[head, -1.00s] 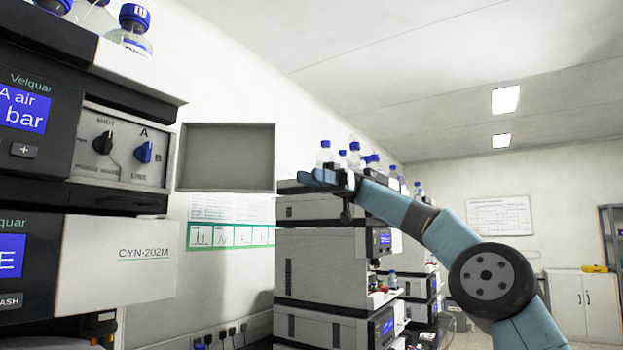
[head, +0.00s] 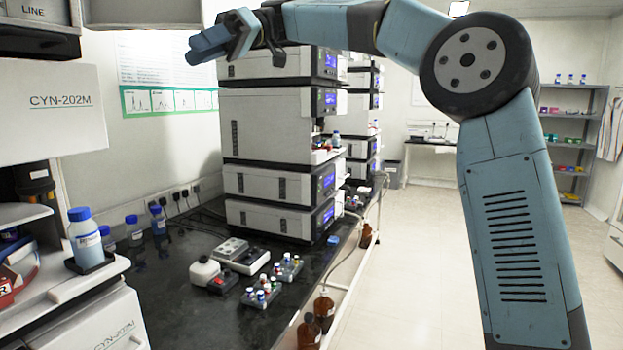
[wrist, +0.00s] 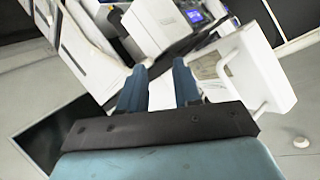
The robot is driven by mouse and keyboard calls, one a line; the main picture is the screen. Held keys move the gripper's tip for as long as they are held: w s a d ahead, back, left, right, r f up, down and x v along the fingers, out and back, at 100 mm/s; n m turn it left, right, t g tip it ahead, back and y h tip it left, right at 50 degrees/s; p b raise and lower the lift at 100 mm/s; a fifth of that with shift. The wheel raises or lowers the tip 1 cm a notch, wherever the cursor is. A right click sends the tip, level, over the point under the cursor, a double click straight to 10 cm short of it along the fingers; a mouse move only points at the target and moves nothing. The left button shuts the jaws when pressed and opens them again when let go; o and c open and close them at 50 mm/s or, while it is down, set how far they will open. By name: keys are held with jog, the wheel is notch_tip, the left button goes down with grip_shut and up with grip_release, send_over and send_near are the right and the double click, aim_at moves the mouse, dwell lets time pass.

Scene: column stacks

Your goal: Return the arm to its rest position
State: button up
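My arm (head: 515,215) is blue and grey and rises on the right of the head view, then bends left at a round dark joint. My gripper (head: 205,42) is at the upper left, in front of the top of a stack of instrument modules (head: 265,120) in the picture. In the wrist view my gripper (wrist: 158,75) shows two blue fingers apart with a gap between them and nothing held. The fingers seem clear of any surface.
The dark bench (head: 180,310) holds vials and small boxes. A white panel with a handle (wrist: 255,75) shows in the wrist view. The floor at right (head: 405,270) is clear.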

jog(key=s+d+f+m+t+h, duration=0.3)
jog(key=d+f+m+t, duration=0.7)
jog(key=f, duration=0.5)
jog(key=s+d+f+m+t+h, duration=0.1)
jog(key=s+d+f+m+h, duration=0.1)
jog(key=d+f, duration=0.4)
jog(key=s+d+f+m+t+h, duration=0.2)
jog(key=s+d+f+m, duration=0.3)
jog(key=d, duration=1.1)
jog(key=s+d+f+m+t+h, duration=0.2)
jog(key=s+d+f+m, duration=0.2)
jog(key=d, duration=0.7)
notch_tip(320, 180, down, 4)
jog(key=s, duration=0.2)
jog(key=shift+s, duration=0.4)
